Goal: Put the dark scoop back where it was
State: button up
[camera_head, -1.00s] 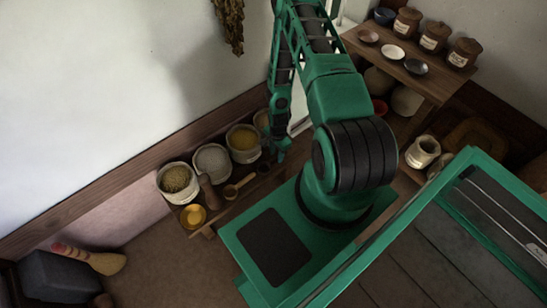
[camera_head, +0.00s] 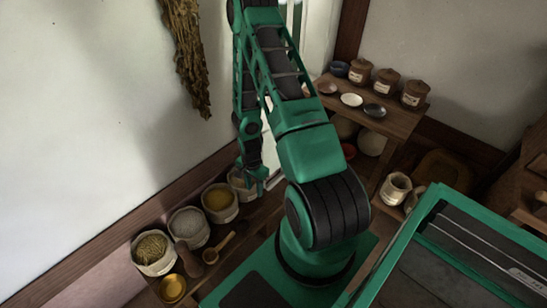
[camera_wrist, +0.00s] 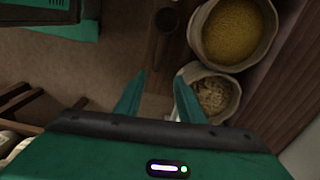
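My gripper (camera_wrist: 162,78) has its two fingers apart, with nothing seen held between them. In the head view my gripper (camera_head: 262,187) hangs over the far end of the low bench, by the last sack. A brown scoop (camera_head: 213,252) lies on the bench in front of the sacks, its handle pointing toward my gripper's end. The wrist view shows a dark, round-bowled scoop (camera_wrist: 166,20) beside the yellow-filled sack, beyond the fingertips. It appears to be the same scoop; I cannot be sure it is the dark one.
Sacks line the wall side of the bench: green-brown fill (camera_head: 152,250), pale flour (camera_head: 189,226), yellow grain (camera_head: 220,200), flakes (camera_wrist: 213,95). A shelf (camera_head: 392,122) with jars and dishes stands right.

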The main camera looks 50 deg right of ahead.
jog(key=s+d+r+n+h, duration=0.1)
jog(key=s+d+r+n, duration=0.15)
jog(key=r, duration=1.25)
jog(key=s+d+r+n, duration=0.2)
jog(key=r+n, duration=0.1)
jog(key=r, duration=1.2)
jog(key=s+a+r+n, duration=0.2)
jog(key=s+a+r, duration=0.2)
jog(key=s+r, duration=0.3)
jog(key=s+a+r+n+y, duration=0.1)
jog(key=s+a+r+n, duration=0.2)
jog(key=s+r, duration=0.5)
jog(key=shift+s+a+r, duration=0.3)
jog(key=shift+s+a, duration=0.35)
jog(key=shift+s, duration=0.3)
